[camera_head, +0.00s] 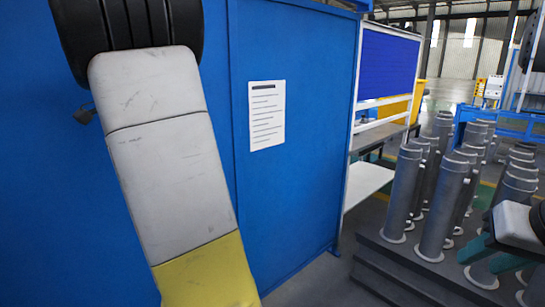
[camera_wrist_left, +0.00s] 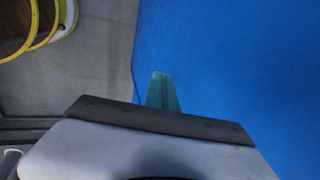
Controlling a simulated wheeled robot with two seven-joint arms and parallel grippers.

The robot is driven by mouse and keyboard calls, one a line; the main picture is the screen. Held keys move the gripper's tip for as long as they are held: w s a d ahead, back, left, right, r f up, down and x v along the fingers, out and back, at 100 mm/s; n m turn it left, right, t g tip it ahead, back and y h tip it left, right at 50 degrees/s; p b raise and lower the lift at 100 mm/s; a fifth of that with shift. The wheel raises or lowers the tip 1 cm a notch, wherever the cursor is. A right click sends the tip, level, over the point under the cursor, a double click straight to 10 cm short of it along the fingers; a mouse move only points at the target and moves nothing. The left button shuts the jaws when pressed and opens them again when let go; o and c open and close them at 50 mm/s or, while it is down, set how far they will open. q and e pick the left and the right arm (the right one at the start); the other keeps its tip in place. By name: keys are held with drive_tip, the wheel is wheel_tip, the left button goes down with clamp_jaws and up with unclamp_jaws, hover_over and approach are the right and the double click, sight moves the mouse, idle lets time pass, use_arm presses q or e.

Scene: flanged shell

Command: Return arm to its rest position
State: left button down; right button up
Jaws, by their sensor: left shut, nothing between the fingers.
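My left arm (camera_head: 165,150), white with a yellow lower part, crosses the left of the head view in front of a blue panel. Its gripper is out of the head view. In the left wrist view the left gripper's teal fingers (camera_wrist_left: 162,92) are together and empty, beside a blue surface. My right gripper (camera_head: 484,258) is at the lower right edge of the head view. Its teal fingers look apart, in front of grey flanged shells (camera_head: 403,192). Part of the right gripper is cut off by the frame, and I see nothing held in it.
A large blue panel (camera_head: 295,190) with a white paper sheet (camera_head: 267,115) stands close to my left arm. Several grey shells stand upright on a dark platform (camera_head: 385,262) at right. A shelf unit (camera_head: 368,180) stands behind. Grey floor shows in the left wrist view (camera_wrist_left: 90,60).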

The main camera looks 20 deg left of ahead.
use_arm(q)
drive_tip(key=w+d+n+t+h, duration=0.15)
drive_tip(key=w+d, duration=0.35)
drive_tip(key=d, duration=0.8)
drive_tip(key=w+d+t+h, duration=0.15)
drive_tip(key=w+d, duration=0.35)
drive_tip(key=d, duration=0.7)
drive_tip(key=s+d+f+n+t+h, duration=0.1)
drive_tip(key=s+d+f, duration=0.1)
drive_tip(key=d, duration=0.8)
drive_tip(key=s+d+f+n+h, duration=0.1)
drive_tip(key=s+d, duration=0.3)
drive_tip(key=d, duration=0.7)
drive_tip(key=shift+s+d+f+t, duration=0.2)
drive_tip(key=shift+s+f+t, duration=0.2)
drive_tip(key=shift+f, duration=0.1)
drive_tip(key=shift+a, duration=0.1)
